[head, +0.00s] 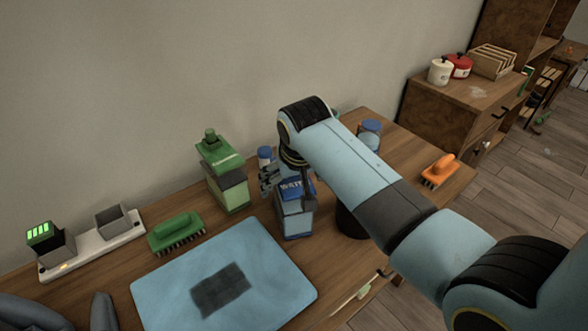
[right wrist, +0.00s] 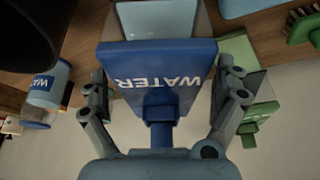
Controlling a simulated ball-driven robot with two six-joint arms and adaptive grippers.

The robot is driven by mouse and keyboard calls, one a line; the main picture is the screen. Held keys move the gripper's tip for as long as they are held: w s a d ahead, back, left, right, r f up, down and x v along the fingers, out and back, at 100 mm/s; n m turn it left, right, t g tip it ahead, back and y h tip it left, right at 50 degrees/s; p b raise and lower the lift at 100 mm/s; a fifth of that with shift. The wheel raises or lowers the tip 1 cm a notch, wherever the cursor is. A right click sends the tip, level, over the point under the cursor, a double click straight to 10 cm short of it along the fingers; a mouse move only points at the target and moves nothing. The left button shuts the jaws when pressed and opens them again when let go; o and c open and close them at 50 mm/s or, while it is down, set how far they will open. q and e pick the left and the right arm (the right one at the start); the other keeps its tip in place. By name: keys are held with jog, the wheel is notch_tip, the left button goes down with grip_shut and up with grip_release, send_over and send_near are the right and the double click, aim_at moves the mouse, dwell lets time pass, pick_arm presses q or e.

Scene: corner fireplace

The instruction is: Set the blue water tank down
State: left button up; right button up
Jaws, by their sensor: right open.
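The blue water tank (head: 297,222) stands upright, apparently on the wooden table, just right of the blue mat. Its blue top is marked WATER and has a blue cap. My right gripper (head: 270,180) is at its upper part. In the right wrist view, the tank (right wrist: 158,80) lies between the two spread fingers (right wrist: 160,105), with gaps visible beside its neck. The right gripper is open. Grey parts at the lower left edge of the head view look like my left gripper (head: 103,312); its jaws cannot be made out.
A green tank (head: 226,180) stands left of the blue one. A green brush (head: 176,233), a white tray (head: 92,246), the blue mat (head: 165,293) and an orange brush (head: 438,171) lie on the table. A dark round thing (head: 350,222) and another blue container (head: 371,127) are close right.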

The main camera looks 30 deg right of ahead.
jog(key=v, duration=1.1)
jog(key=shift+s+r+p, duration=0.1)
jog(key=shift+s+p, duration=0.05)
jog(key=shift+p, duration=0.25)
